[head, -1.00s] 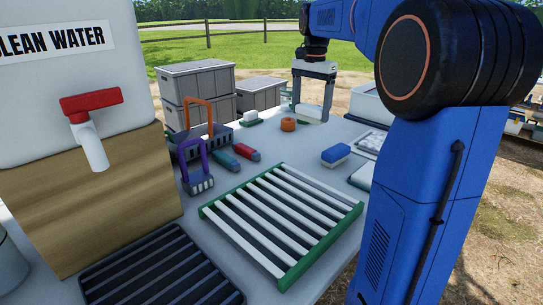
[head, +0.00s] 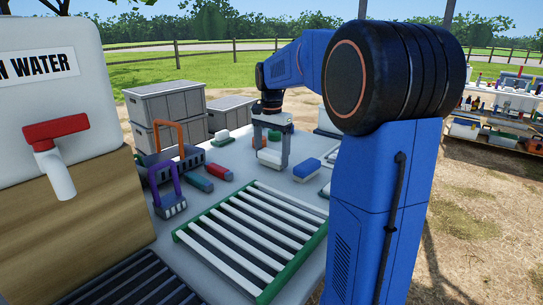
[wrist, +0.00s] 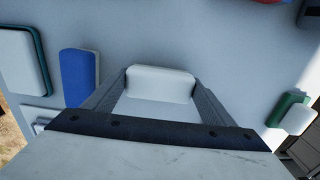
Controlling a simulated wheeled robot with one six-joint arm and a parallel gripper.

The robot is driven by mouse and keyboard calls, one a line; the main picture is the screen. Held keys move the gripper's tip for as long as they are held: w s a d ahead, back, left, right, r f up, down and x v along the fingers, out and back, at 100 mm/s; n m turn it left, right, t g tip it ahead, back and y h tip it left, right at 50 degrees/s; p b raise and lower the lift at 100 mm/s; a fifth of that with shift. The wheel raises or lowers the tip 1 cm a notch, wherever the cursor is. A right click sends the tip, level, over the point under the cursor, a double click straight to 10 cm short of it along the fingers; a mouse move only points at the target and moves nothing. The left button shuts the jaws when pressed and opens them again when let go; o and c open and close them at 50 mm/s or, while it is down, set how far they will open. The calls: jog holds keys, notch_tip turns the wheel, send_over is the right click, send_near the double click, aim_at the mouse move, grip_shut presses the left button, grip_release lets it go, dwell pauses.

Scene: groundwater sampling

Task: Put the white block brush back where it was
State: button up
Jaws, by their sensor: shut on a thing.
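The white block brush (wrist: 160,84) is between the two fingers of my gripper (wrist: 162,98) in the wrist view, and the gripper is shut on it. In the head view the white block brush (head: 270,157) shows low between the fingertips of my gripper (head: 272,156), close above or at the table top. I cannot tell whether it touches the table. A blue block brush with a white lower part (head: 306,169) lies just right of the gripper; it also shows left of it in the wrist view (wrist: 80,76).
A green and white block (head: 221,137) lies behind left. An orange round thing (head: 259,142) is behind the gripper. Caddies with an orange handle (head: 183,124) and a purple handle (head: 163,174) stand left. A green-framed slatted rack (head: 252,240) lies in front. Some table between is bare.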

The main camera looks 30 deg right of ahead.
aim_at(272, 153)
jog(key=shift+f, duration=0.2)
jog(key=shift+f, duration=0.15)
jog(key=o, duration=1)
notch_tip(272, 153, up, 12)
jog(key=shift+r, duration=0.2)
